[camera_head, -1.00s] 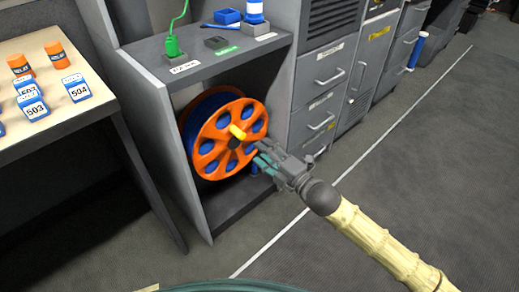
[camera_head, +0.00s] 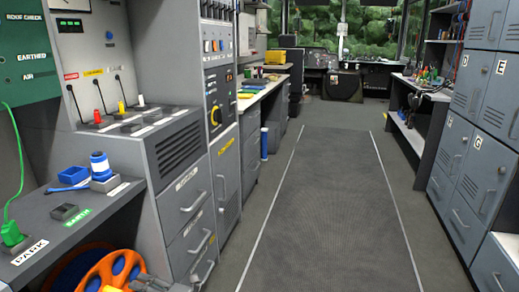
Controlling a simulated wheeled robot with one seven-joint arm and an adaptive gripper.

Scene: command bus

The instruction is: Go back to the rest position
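An orange cable reel (camera_head: 112,268) with blue cable stands in the open bay of the grey console at the bottom left, cut off by the lower picture edge. Part of my gripper (camera_head: 152,284) shows at the bottom edge, just right of the reel's lower part. Its fingers are mostly out of the picture, so I cannot tell whether they are open or shut, or whether they touch the reel. The rest of my arm is out of view.
Drawers (camera_head: 188,208) line the left, lockers (camera_head: 478,150) the right. The central aisle floor (camera_head: 335,210) is clear.

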